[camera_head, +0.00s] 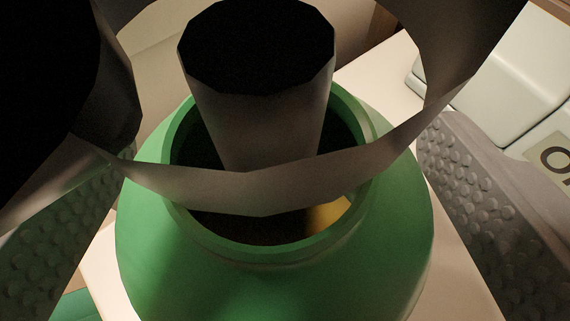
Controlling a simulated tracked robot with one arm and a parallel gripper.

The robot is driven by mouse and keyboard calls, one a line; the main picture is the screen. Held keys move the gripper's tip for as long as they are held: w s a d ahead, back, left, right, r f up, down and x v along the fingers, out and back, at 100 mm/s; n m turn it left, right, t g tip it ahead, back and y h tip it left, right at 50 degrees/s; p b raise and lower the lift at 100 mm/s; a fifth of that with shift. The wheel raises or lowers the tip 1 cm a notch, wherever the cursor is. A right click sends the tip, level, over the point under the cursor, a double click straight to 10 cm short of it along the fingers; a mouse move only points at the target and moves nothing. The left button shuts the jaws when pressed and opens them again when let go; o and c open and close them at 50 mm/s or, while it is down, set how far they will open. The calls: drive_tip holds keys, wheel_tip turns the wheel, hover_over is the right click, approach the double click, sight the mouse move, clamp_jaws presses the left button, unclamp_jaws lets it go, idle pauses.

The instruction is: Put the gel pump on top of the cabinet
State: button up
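A round green vessel (275,273) with an open, rimmed mouth stands between the two knobbed fingers of my gripper (275,190). I cannot tell for sure whether it is the gel pump. A small yellowish patch shows inside its mouth. The fingers are spread wide, one on each side of the vessel. Strips of pale surface show between the fingers and its lower sides, so the gripper looks open. A dark cylinder and a curved grey band, perhaps parts of my gripper, hide the back and front of the rim.
A white object (522,70) with rounded edges and a partly seen label lies at the upper right, close to the right finger. A pale surface (388,72) lies under the vessel. A bit of green shows at the bottom left. Dark shapes block the upper left.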

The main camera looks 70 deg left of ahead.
drive_tip(key=v, duration=1.2)
drive_tip(key=shift+p, duration=0.45)
drive_tip(key=shift+r, duration=0.15)
